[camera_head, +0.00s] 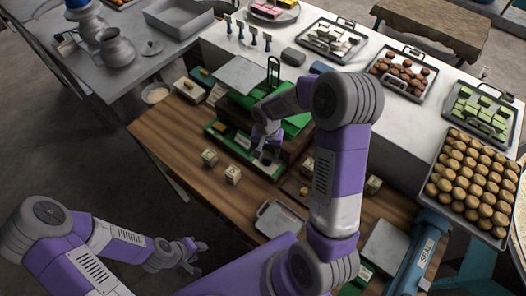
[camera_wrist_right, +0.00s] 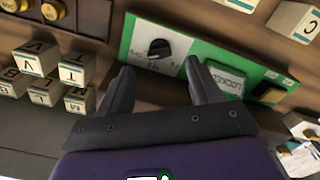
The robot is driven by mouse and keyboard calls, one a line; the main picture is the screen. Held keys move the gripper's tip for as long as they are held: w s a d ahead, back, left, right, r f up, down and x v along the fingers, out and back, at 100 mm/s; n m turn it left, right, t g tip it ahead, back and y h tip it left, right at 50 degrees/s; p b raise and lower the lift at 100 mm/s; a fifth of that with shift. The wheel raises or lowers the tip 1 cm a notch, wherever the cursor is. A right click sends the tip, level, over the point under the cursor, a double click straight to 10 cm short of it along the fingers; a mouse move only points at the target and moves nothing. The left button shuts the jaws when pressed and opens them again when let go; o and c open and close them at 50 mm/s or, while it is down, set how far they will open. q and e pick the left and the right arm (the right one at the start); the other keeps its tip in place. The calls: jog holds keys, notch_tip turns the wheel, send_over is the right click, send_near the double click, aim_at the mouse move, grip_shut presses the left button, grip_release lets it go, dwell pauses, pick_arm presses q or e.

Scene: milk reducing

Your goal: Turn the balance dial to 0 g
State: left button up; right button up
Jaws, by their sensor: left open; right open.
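The balance dial (camera_wrist_right: 158,48) is a black knob on a white plate, set in a green panel (camera_wrist_right: 128,42) in the right wrist view. My right gripper (camera_wrist_right: 161,76) is open, with one finger on each side below the dial plate and nothing between them. The dial lies just beyond the fingertips; I cannot read its setting. In the head view my right gripper (camera_head: 266,155) hangs over the front of the green balance (camera_head: 218,130), hiding part of it. My left gripper (camera_head: 193,257) is open and empty, off the table at lower left.
Lettered blocks (camera_wrist_right: 77,70) stand left of the dial in the wrist view. A label reading LOCKED (camera_wrist_right: 228,84) is right of it. In the head view, small blocks (camera_head: 232,174) and a metal tray (camera_head: 279,220) sit on the wooden table (camera_head: 160,130). Food trays (camera_head: 470,175) stand at right.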

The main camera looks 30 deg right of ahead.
aim_at(267, 161)
notch_tip(267, 161, down, 6)
jog(key=shift+s+r, duration=0.1)
jog(key=shift+r, duration=0.15)
jog(key=c, duration=1)
jog(key=shift+c, duration=0.2)
